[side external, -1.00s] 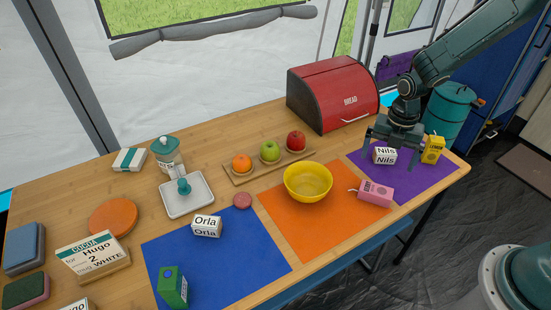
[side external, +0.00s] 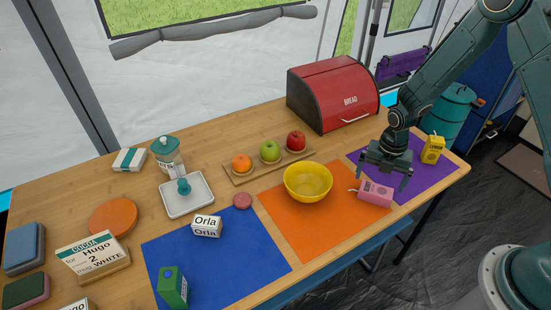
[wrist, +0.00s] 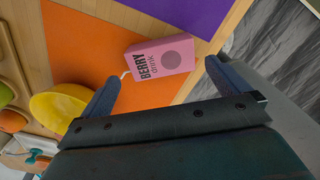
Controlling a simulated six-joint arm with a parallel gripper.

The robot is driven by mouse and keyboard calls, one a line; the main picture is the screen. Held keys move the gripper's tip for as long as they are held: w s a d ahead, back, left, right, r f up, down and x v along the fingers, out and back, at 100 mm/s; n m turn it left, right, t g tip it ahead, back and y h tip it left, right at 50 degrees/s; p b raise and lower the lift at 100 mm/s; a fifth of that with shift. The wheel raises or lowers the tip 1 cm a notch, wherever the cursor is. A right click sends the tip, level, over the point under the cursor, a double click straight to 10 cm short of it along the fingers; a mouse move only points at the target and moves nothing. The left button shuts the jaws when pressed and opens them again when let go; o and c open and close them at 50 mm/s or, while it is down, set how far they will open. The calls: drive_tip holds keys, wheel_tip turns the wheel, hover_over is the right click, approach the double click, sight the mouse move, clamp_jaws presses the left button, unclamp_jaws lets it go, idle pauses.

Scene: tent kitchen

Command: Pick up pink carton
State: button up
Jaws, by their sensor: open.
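The pink carton (side external: 375,193) lies on its side at the right edge of the orange mat, close to the purple mat, with a pale straw at its left end. In the wrist view the carton (wrist: 160,57) shows "BERRY drink" on its face and lies beyond and between my two spread fingers. My gripper (side external: 382,184) is open and empty, above and just behind the carton, apart from it as far as I can tell. In the wrist view my gripper (wrist: 158,85) shows both blue-grey fingers with nothing between their tips.
A yellow bowl (side external: 308,182) stands left of the carton on the orange mat (side external: 318,235). A yellow carton (side external: 432,149) stands at the back right of the purple mat (side external: 425,181). The red bread bin (side external: 333,92) is behind. The table's front edge is close to the carton.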

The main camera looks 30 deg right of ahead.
sight(377, 189)
drive_tip(key=shift+f, duration=0.3)
drive_tip(key=shift+f, duration=2.5)
drive_tip(key=c, duration=0.8)
drive_tip(key=shift+r, duration=0.15)
wheel_tip(377, 189, up, 20)
